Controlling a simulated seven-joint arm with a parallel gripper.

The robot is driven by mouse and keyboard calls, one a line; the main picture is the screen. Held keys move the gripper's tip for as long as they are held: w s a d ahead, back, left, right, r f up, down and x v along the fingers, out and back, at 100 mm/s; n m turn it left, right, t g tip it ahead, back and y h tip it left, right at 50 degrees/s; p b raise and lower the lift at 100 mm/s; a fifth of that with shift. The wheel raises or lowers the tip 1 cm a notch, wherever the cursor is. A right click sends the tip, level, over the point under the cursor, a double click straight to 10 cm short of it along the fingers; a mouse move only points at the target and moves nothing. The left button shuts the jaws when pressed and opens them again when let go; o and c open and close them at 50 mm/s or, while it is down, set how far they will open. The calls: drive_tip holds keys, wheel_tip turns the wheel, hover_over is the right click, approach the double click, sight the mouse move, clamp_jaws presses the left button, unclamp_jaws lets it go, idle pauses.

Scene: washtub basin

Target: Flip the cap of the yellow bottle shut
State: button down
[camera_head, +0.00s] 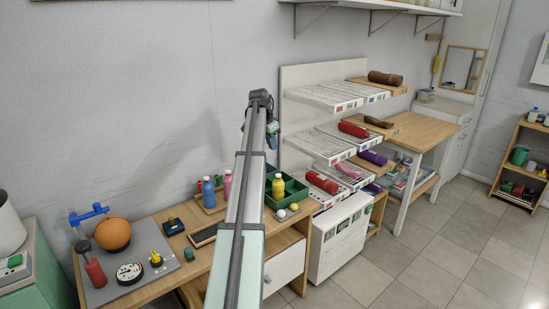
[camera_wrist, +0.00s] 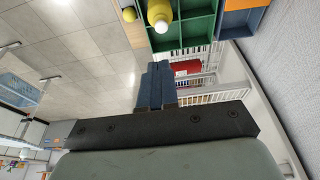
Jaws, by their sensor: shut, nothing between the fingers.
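In the head view my arm hides part of the bench beside the bottle.
A blue bottle (camera_head: 208,193) and a pink bottle (camera_head: 228,184) stand left of my arm. A white shelf rack (camera_head: 330,97) rises to the right. An orange ball (camera_head: 114,233) is at the left.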

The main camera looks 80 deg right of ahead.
approach(278, 176)
drive_tip(key=x, duration=0.2)
drive_tip(key=d+x, duration=0.1)
drive_tip(key=x, duration=0.2)
drive_tip(key=shift+s, duration=0.2)
drive_tip(key=shift+f, duration=0.7)
drive_tip(key=shift+a+f, duration=0.15)
drive_tip(key=shift+f, duration=1.05)
drive_tip(key=shift+r, duration=0.45)
drive_tip(key=d+v, duration=0.1)
drive_tip(key=v, duration=1.2)
drive_tip(key=shift+s+r, duration=0.25)
drive_tip(key=shift+r, duration=0.25)
